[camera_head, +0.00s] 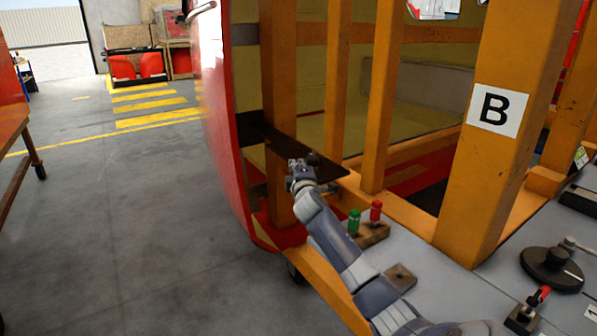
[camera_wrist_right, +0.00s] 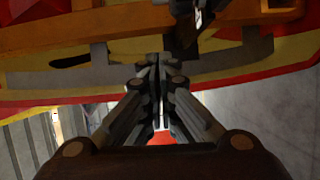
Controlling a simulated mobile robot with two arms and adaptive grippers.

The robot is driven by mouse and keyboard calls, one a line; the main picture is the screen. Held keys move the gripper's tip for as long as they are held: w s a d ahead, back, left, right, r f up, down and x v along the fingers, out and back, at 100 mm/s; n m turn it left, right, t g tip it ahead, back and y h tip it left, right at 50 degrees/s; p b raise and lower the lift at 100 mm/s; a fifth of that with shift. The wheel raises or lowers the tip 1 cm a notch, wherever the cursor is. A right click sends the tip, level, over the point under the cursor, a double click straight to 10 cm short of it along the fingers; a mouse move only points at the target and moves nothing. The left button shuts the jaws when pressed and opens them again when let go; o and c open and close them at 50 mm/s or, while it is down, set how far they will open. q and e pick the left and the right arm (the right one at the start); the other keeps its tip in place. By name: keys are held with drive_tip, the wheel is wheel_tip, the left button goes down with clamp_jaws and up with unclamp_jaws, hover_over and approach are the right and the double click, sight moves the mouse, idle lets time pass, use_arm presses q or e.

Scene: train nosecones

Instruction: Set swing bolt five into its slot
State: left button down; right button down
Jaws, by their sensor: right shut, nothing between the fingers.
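My right gripper (camera_head: 300,168) is at the dark flat edge plate (camera_head: 310,160) of the red nosecone, beside an orange frame post. In the right wrist view its fingers (camera_wrist_right: 158,75) are together with nothing between them. Just beyond the fingertips, a dark part with a bright metal end (camera_wrist_right: 198,20) shows against the orange beam; it may be the swing bolt, but its number and exact seat cannot be read. A grey flange strip (camera_wrist_right: 100,72) with dark notches runs behind the fingers; which slot is the bolt's cannot be told. My left gripper is out of view.
Orange posts, one marked B (camera_head: 495,110), stand close on the right. A wooden block with a green knob (camera_head: 354,222) and a red knob (camera_head: 376,211) sits on the grey table (camera_head: 445,285) beside my right arm. Open floor (camera_head: 130,240) lies to the left.

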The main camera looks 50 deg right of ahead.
drive_tip(key=shift+v, duration=1.4)
drive_tip(key=shift+d+f, duration=0.1)
drive_tip(key=shift+f, duration=0.05)
